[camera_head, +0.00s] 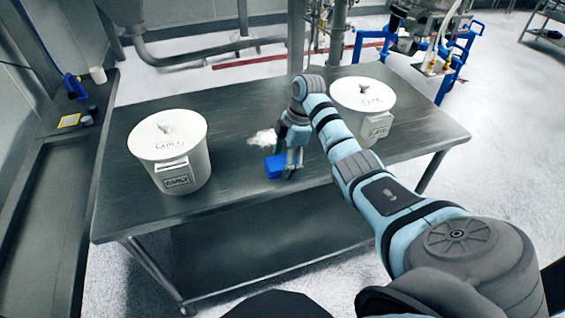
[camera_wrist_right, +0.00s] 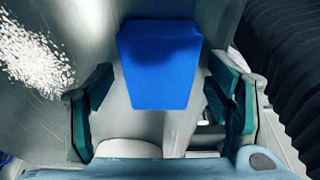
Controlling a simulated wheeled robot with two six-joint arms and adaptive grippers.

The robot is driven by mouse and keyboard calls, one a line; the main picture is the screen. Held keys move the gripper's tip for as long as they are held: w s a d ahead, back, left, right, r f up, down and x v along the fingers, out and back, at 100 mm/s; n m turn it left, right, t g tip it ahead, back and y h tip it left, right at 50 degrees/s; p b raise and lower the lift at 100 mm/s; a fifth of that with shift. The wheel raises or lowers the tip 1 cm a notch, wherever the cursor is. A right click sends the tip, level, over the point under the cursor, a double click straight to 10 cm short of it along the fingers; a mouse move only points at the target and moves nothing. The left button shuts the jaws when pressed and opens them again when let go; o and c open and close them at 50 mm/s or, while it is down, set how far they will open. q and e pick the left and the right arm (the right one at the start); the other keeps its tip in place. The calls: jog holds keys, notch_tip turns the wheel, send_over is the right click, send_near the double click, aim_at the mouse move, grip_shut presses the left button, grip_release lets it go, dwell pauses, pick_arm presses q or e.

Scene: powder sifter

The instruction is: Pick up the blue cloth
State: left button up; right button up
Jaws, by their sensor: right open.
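The blue cloth (camera_head: 274,167) lies on the metal table (camera_head: 235,118), between two white lidded buckets in the head view. In the right wrist view the blue cloth (camera_wrist_right: 158,65) is a flat blue shape ahead of and between the fingers, with a shadow across its upper part. My right gripper (camera_head: 291,172) points down just to the right of the cloth in the head view. My left gripper is not in view.
A white bucket (camera_head: 180,150) stands on the table's left, and another (camera_head: 362,98) stands behind my right arm. White powder (camera_head: 262,138) lies just behind the cloth and shows in the wrist view (camera_wrist_right: 35,60). A side counter (camera_head: 75,130) runs along the left.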

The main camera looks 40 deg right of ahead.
jog(key=shift+f, duration=0.1)
jog(key=c, duration=1.1)
jog(key=shift+c, duration=0.2)
